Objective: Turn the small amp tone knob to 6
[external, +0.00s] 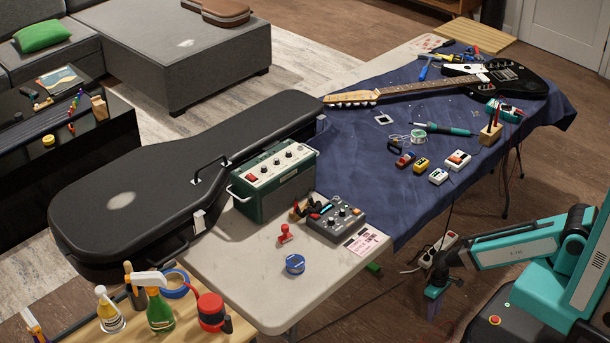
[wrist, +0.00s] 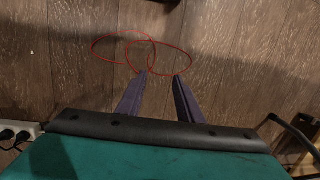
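The small green amp (external: 275,180) stands on the bare end of the table, beside the black guitar case. Its top panel (external: 272,163) carries a red switch and several pale knobs; which one is the tone knob, its numbers and its setting are too small to read. My gripper (external: 432,305) hangs low at the right, off the table and well away from the amp. The amp is not in the wrist view.
A grey mixer box (external: 336,218) sits close to the amp's right side. A red stamp-like object (external: 286,233) and a blue tape roll (external: 295,264) lie in front. The guitar case (external: 150,180) flanks the left. A power strip (external: 438,250) and a red cable (wrist: 140,48) lie on the floor.

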